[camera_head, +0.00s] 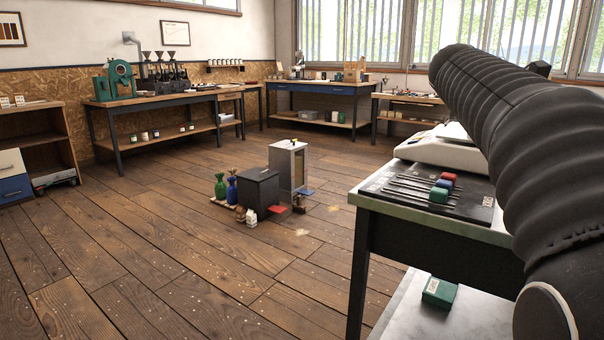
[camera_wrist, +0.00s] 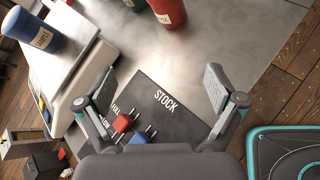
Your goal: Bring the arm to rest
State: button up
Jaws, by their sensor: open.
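My arm, a dark ribbed sleeve, fills the right side of the head view and hides part of the table there; my gripper is not seen in that view. In the wrist view my gripper (camera_wrist: 150,96) is open, its two fingers wide apart with nothing between the pads. Below it is a black board (camera_wrist: 172,103) marked STOCK, with a red block (camera_wrist: 123,123) and a blue block (camera_wrist: 138,137) on thin rods. The head view shows the same board (camera_head: 388,184) with red, blue and green blocks. The gripper seems above the board; its height is unclear.
A white scale (camera_head: 436,149) stands behind the board; in the wrist view a blue canister (camera_wrist: 34,31) is on it. A red canister (camera_wrist: 168,12) and part of a green one stand on the tabletop. Floor at left is clear.

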jog(key=s+a+f+m+t+y, duration=0.1)
jog(key=s+a+f+m+y, duration=0.2)
jog(key=s+a+f+m, duration=0.2)
jog(key=s+a+f+m+y, duration=0.4)
jog(key=s+a+f, duration=0.5)
jog(key=a+f, duration=0.5)
jog(key=s+a+f+m+t+y, duration=0.1)
jog(key=s+a+f+m+y, duration=0.3)
jog(key=s+a+f+m, duration=0.3)
jog(key=a+f, duration=0.3)
jog(key=shift+f+t, duration=0.25)
jog(key=shift+t, duration=0.05)
